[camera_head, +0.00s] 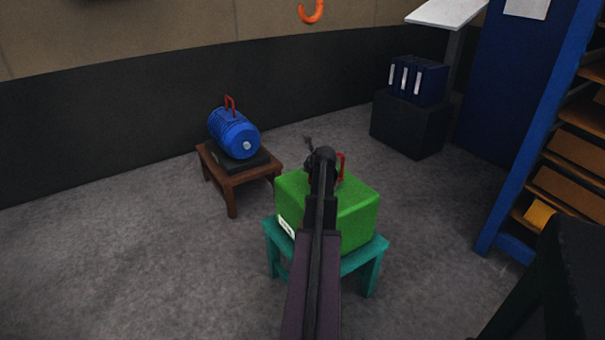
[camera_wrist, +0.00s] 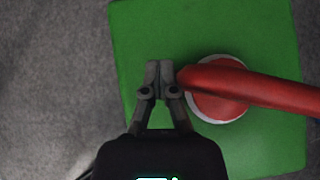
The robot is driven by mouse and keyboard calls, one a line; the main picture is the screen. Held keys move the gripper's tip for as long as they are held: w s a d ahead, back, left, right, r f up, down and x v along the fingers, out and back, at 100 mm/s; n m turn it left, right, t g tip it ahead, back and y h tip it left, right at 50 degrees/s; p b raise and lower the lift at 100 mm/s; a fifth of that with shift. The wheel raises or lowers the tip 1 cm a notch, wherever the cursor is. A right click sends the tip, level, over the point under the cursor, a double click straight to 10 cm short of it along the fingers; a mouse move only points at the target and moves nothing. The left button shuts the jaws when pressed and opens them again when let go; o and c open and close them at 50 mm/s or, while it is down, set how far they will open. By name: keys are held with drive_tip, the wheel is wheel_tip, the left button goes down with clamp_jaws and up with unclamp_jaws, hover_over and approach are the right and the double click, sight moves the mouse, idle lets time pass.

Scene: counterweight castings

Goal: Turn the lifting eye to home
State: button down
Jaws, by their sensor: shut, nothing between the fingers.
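A green counterweight block (camera_head: 358,211) stands on a teal stool (camera_head: 361,262) in the head view. A red lifting eye (camera_head: 341,167) rises from its top, partly hidden by my arm. In the wrist view, the green block (camera_wrist: 140,40) fills the middle and right. The red lifting eye (camera_wrist: 260,88) crosses over its round red base with a pale rim (camera_wrist: 219,103). My gripper (camera_wrist: 159,68) is shut and empty. Its fingertips are just left of the lifting eye's left end; I cannot tell if they touch it. In the head view my gripper (camera_head: 308,142) is small and dark above the block.
A blue motor (camera_head: 233,134) with a red handle sits on a brown wooden stool (camera_head: 240,178) at the left. A dark box (camera_head: 407,125) with blue binders (camera_head: 418,80) stands at the back right. A blue-framed shelf (camera_head: 528,130) is at the right. Grey floor is free at the left.

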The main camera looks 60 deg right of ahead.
drive_tip(key=shift+s+d, duration=0.25)
drive_tip(key=shift+d, duration=0.1)
drive_tip(key=shift+s+a, duration=0.2)
drive_tip(key=shift+a, duration=0.3)
drive_tip(key=a, duration=0.1)
drive_tip(key=s+a, duration=0.1)
drive_tip(key=a, duration=0.1)
drive_tip(key=s+a+r+p, duration=0.3)
drive_tip(key=a+r+p, duration=0.3)
drive_tip(key=r+p, duration=0.1)
drive_tip(key=shift+s+a, duration=0.15)
drive_tip(key=shift+s, duration=0.15)
